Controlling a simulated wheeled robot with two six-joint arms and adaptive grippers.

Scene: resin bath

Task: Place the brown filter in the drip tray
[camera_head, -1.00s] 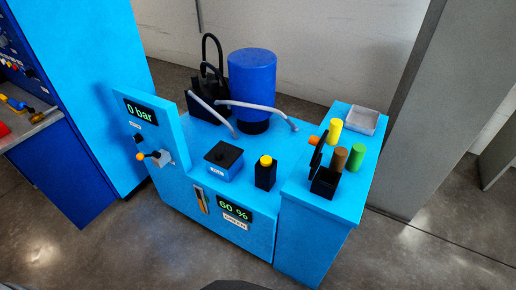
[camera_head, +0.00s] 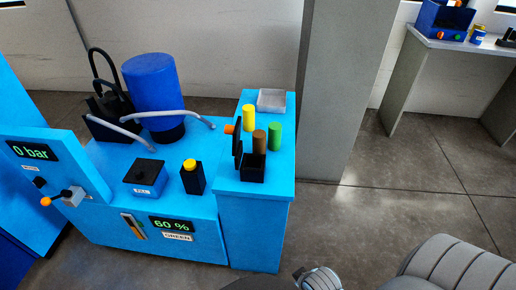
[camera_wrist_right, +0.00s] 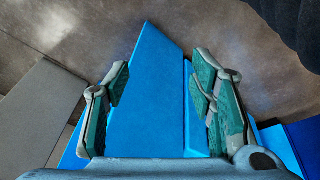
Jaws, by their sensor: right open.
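The drip tray (camera_head: 271,100), shallow and grey, lies at the back of the same top and looks empty. My right gripper (camera_wrist_right: 162,100) is open and empty in the right wrist view, above blue surfaces of the machine. In the head view, grey parts of my arm show at the bottom right, away from the filters. My left gripper is not in view.
A black open box (camera_head: 252,168) with a raised lid stands in front of the filters. A blue tank (camera_head: 153,88), grey hoses and a button box (camera_head: 193,177) stand to the left. A grey pillar (camera_head: 335,90) rises behind right. The floor at right is clear.

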